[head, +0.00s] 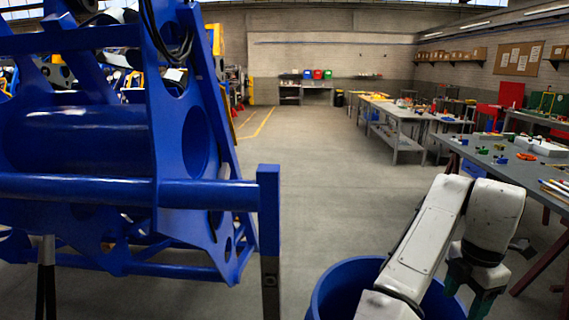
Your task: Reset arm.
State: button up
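My white arm (427,240) rises from the bottom edge at the lower right of the head view, bends at an elbow and folds down again. My gripper (467,296) hangs at its end, with dark green fingers pointing down. The fingers look apart, with nothing visible between them. The gripper is in front of or over a round blue bin (333,290); I cannot tell its height relative to the rim. The bin's inside is mostly hidden by the arm.
A large blue harvester chassis (180,195) fills the left side, its post (269,210) reaching toward the middle. A grey workbench (520,172) with small parts stands close on the right. More benches (400,112) run behind it. The central floor (310,170) is clear.

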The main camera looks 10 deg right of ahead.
jog(key=s+d+f+m+t+h, duration=0.1)
jog(key=s+d+f+m+h, duration=0.35)
jog(key=m, duration=0.25)
jog(key=s+a+f+m+t+y, duration=0.2)
jog(key=s+a+f+m, duration=0.4)
jog(key=a, duration=0.4)
jog(key=s+a+f+m+t+y, duration=0.25)
jog(key=s+a+f+m, duration=0.2)
jog(key=a+f, duration=0.5)
jog(key=s+f+g+b, duration=0.3)
jog(key=s+f, duration=0.5)
jog(key=s, duration=0.3)
jog(key=shift+a+f+g+b, duration=0.25)
jog(key=shift+a+g+b, duration=0.15)
jog(key=shift+g, duration=0.45)
jog(key=shift+m, duration=0.25)
jog(key=shift+c, duration=0.2)
